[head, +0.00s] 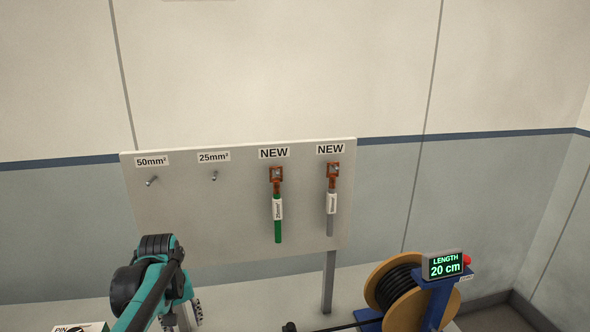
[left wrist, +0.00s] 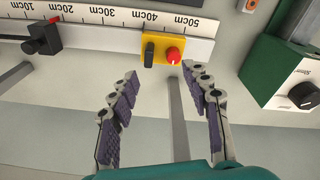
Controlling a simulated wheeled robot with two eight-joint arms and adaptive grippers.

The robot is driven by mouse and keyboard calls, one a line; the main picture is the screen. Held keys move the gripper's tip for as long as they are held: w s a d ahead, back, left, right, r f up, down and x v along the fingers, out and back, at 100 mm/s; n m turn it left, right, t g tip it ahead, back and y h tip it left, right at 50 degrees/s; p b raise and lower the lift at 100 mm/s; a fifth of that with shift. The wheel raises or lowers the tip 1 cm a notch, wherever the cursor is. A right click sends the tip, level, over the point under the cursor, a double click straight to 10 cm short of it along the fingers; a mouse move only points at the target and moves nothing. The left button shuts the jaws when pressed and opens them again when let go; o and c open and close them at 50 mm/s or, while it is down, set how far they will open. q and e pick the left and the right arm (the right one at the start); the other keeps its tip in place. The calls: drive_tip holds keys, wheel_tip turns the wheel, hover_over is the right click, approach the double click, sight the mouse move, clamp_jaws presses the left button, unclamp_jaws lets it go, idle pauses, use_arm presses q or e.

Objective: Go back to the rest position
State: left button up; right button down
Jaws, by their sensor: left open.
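My left gripper (left wrist: 158,103) shows in the left wrist view with its two purple-padded fingers spread apart and nothing between them. In the head view my left arm comes in from the bottom left, and the left gripper (head: 190,314) is partly cut off at the bottom edge, below the hanging board (head: 240,225). Its fingers are apart from the board and from the hanging cables. My right gripper is not seen in either view.
A green cable (head: 278,228) and a grey cable (head: 331,224) hang under NEW labels; two pegs at left are bare. A cable reel (head: 390,275) with a length display (head: 445,265) stands at right. A ruler (left wrist: 110,17) and yellow button box (left wrist: 155,50) lie ahead of the fingers.

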use_arm(q)
drive_tip(key=s+d+f+m+t+b, duration=0.1)
drive_tip(key=s+d+f+m+t, duration=0.1)
drive_tip(key=s+d, duration=0.3)
drive_tip(key=s+d+f+m+t+b, duration=0.1)
drive_tip(key=s+d+f+m+t, duration=0.2)
drive_tip(key=s+d, duration=0.3)
drive_tip(key=s+m, duration=0.1)
drive_tip(key=s, duration=0.3)
drive_tip(key=shift+s+d+m+t, duration=0.15)
drive_tip(key=shift+s+m+t, duration=0.15)
drive_tip(key=shift+s+t, duration=0.1)
